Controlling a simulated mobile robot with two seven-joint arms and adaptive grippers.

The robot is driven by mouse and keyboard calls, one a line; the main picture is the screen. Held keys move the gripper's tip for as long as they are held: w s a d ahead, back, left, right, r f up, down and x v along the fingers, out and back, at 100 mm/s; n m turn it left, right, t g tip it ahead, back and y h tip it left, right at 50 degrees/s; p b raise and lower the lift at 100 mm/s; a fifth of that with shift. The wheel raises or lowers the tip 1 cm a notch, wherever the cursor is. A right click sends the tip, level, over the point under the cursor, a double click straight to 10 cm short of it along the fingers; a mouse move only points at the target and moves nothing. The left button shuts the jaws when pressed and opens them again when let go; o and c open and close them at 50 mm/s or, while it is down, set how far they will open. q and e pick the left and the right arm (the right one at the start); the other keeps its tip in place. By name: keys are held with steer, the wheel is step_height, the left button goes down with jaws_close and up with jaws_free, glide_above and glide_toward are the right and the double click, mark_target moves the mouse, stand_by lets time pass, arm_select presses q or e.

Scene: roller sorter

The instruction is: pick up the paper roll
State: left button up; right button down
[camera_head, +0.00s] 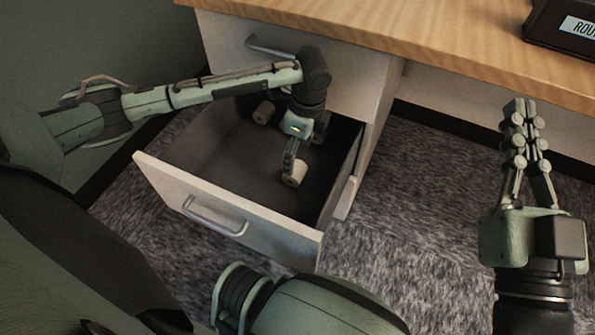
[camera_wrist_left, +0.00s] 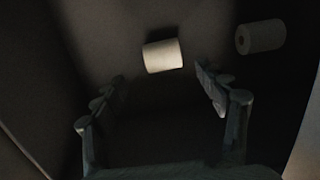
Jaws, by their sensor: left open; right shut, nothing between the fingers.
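Two pale paper rolls lie in the open drawer. In the head view one roll (camera_head: 295,173) is beside my left gripper's finger and the other roll (camera_head: 264,112) is further back. My left gripper (camera_head: 291,158) points down into the drawer. In the left wrist view its fingers (camera_wrist_left: 160,80) are spread and empty. One roll (camera_wrist_left: 163,55) lies just beyond the gap between the fingertips, and another roll (camera_wrist_left: 260,37) lies to the right, outside them. I cannot tell which roll matches which between views. My right gripper (camera_head: 523,120) is shut and empty, away from the drawer.
The open drawer (camera_head: 230,205) has raised walls and a front with a metal handle (camera_head: 214,218). A closed drawer with a handle (camera_head: 270,47) sits above it, under the wooden desktop (camera_head: 420,35). A dark labelled tray (camera_head: 565,25) stands on the desktop. Carpet (camera_head: 400,220) is clear on the right.

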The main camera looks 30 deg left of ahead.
mark_target(295, 167)
arm_select(q)
steer(key=f, duration=0.2)
steer(key=shift+a+f+b, duration=0.2)
steer(key=shift+f+b, duration=0.1)
steer(key=shift+f, duration=0.05)
steer(key=f, duration=0.1)
steer(key=f+b, duration=0.1)
steer(key=f, duration=0.2)
steer(key=shift+w+a+f+b, duration=0.15)
steer(key=shift+a+f+b, duration=0.1)
steer(key=shift+a+b, duration=0.1)
steer(key=shift+f, duration=0.2)
arm_select(e)
steer(key=r+t, duration=0.1)
steer(key=s+d+r+t, duration=0.1)
steer(key=r+t, duration=0.1)
steer(key=s+r+t, duration=0.1)
steer(key=r, duration=0.1)
steer(key=shift+s+d+r+t+y, duration=0.1)
steer(key=shift+s+d+t+y, duration=0.2)
steer(key=shift+t, duration=0.1)
arm_select(q)
steer(key=shift+c, duration=0.3)
arm_select(e)
steer(key=shift+w, duration=0.1)
arm_select(q)
steer(key=c, duration=1.2)
